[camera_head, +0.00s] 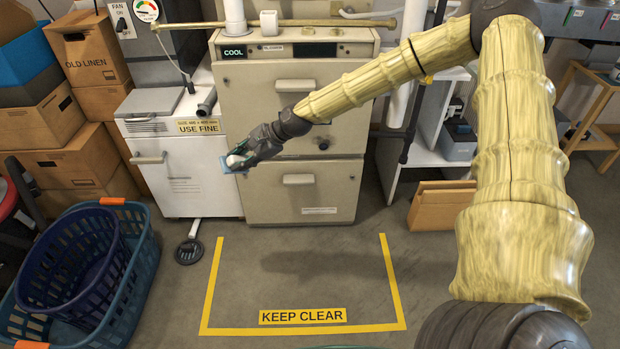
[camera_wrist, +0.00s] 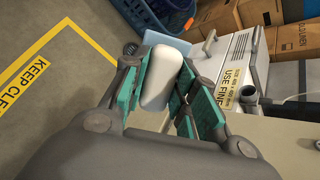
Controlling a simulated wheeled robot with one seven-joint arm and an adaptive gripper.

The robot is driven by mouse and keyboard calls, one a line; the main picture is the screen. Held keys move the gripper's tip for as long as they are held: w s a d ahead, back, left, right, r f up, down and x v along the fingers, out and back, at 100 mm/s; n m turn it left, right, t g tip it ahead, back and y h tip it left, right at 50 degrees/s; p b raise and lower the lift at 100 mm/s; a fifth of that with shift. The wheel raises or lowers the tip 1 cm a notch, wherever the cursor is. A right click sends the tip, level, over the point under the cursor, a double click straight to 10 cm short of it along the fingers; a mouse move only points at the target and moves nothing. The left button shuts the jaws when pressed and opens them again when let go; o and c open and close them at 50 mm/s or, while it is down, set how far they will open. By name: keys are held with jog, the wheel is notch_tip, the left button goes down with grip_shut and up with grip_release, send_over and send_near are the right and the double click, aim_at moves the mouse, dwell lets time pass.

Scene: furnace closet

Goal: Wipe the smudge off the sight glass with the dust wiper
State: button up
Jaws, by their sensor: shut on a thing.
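My gripper (camera_head: 243,158) is shut on the dust wiper, whose white handle (camera_wrist: 162,78) sits between the green finger pads in the wrist view. The wiper's light blue pad (camera_head: 226,165) points left, away from the fingers, in the head view. My gripper hangs in the air in front of the white cabinet and the beige furnace (camera_head: 302,205). A small dark round fitting (camera_head: 323,144) on the furnace front, right of my gripper, may be the sight glass. I cannot make out a smudge on it.
The white cabinet (camera_head: 180,185) stands left of the furnace. Laundry baskets (camera_head: 130,285) and cardboard boxes (camera_head: 65,165) fill the left side. The floor inside the yellow KEEP CLEAR outline (camera_head: 302,316) is free. A white shelf unit (camera_head: 430,130) and a brown box (camera_head: 440,205) stand right.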

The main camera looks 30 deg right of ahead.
jog(key=d+f+m+t+h+b, duration=0.5)
jog(key=d+f+m+h+b, duration=0.25)
jog(key=d+b, duration=0.45)
jog(key=d+f+m+t+h+b, duration=0.65)
jog(key=d+h+b, duration=0.25)
jog(key=d+b, duration=0.35)
jog(key=shift+g, duration=0.35)
jog(key=shift+f+b+x, duration=0.15)
jog(key=shift+f+x, duration=0.05)
jog(key=shift+x, duration=1)
jog(key=shift+f+b+x, duration=0.15)
jog(key=shift+f+x, duration=0.05)
jog(key=shift+x, duration=1.05)
jog(key=shift+y+x, duration=0.25)
jog(key=shift+x, duration=0.65)
jog(key=shift+f, duration=0.1)
